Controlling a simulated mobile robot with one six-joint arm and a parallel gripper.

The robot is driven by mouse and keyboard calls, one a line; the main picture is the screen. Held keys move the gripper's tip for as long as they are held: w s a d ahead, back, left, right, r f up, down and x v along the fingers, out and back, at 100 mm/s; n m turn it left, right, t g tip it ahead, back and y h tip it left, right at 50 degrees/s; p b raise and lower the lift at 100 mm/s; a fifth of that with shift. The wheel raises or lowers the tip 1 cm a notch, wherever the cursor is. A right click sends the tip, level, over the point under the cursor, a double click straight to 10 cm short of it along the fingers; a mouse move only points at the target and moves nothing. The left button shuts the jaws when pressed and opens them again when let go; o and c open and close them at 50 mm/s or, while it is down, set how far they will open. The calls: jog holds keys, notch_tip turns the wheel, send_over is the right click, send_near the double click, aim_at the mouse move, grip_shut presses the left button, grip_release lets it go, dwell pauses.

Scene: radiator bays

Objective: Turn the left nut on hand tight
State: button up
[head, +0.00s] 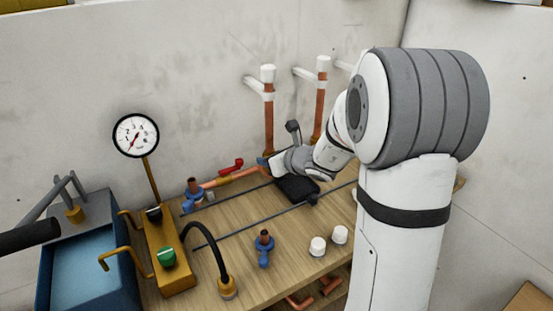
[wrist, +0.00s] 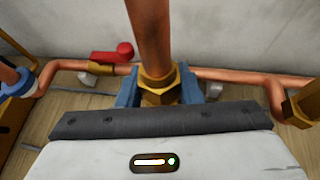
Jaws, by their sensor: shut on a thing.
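The left nut is a brass hex nut (wrist: 158,84) around the foot of a vertical copper pipe (wrist: 150,35) in the wrist view. My gripper (wrist: 158,97) has its blue fingers on either side of the nut, shut on it. In the head view my gripper (head: 266,163) is at the foot of the left copper riser (head: 268,125), and the nut is mostly hidden there. How far the nut sits on its thread cannot be seen. Another brass fitting (wrist: 302,104) is at the right edge of the wrist view.
A red-handled valve (wrist: 112,54) sits on the horizontal copper pipe (wrist: 225,76) near the wall. The right riser (head: 320,100) stands close by. A gauge (head: 136,135), yellow manifold (head: 168,255), blue tank (head: 88,270), blue valve (head: 264,247) and white caps (head: 318,246) occupy the board.

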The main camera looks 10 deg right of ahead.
jog(key=shift+m+t+h+b, duration=0.6)
jog(key=shift+m+h+b, duration=0.75)
jog(key=shift+b, duration=1.8)
jog(key=shift+m+h+b, duration=1.35)
jog(key=shift+h+b, duration=0.3)
jog(key=shift+b, duration=3.15)
jog(key=o, duration=1)
jog(key=p+v, duration=0.5)
jog(key=v, duration=0.5)
jog(key=shift+f, duration=0.2)
jog(key=shift+s, duration=0.15)
